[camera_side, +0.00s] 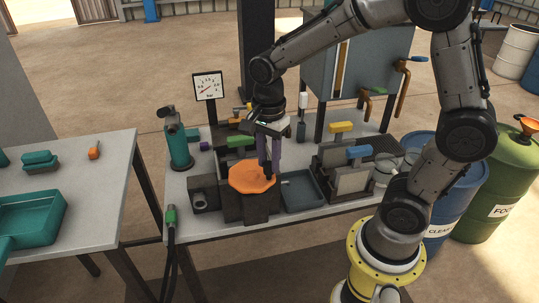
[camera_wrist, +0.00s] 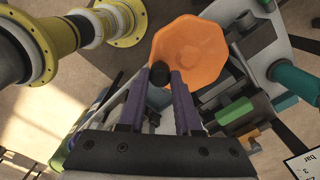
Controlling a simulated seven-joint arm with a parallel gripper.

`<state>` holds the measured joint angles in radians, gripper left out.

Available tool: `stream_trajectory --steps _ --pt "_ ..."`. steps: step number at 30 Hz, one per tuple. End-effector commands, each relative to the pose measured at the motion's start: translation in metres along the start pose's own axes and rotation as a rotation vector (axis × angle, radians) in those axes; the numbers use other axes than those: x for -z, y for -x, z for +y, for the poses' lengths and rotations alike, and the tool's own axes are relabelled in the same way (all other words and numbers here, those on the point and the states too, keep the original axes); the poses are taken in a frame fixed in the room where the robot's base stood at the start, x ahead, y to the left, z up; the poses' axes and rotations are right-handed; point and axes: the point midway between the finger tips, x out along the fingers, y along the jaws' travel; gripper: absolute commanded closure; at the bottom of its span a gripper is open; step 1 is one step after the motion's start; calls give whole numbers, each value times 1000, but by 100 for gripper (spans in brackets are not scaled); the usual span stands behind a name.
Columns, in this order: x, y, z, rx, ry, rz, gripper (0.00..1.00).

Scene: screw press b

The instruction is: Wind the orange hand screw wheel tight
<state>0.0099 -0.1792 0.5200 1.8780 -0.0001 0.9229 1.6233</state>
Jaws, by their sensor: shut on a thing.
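The orange hand screw wheel (camera_side: 252,178) is a flat, many-sided disc lying on top of a dark block (camera_side: 248,206) at the front of the workbench. It also shows in the wrist view (camera_wrist: 190,50). A black knob (camera_wrist: 159,73) stands at the wheel's edge. My gripper (camera_side: 268,170) points down at the wheel's right rim in the side view. Its purple fingers are shut on the black knob, one on each side, as the wrist view (camera_wrist: 162,80) shows. The screw under the wheel is hidden.
A dark tray (camera_side: 302,190) lies just right of the wheel. A pressure gauge (camera_side: 208,87) stands at the back. Valves with yellow (camera_side: 341,127) and blue (camera_side: 359,152) handles are to the right.

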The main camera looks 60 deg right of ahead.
Motion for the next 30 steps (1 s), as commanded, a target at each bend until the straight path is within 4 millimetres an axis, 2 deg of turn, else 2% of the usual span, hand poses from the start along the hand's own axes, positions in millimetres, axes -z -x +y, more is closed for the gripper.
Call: stream_trajectory --steps 18,30 --pt "-23 1 0 2 -519 0 100" --pt "-29 1 -2 1 -659 -1 100"
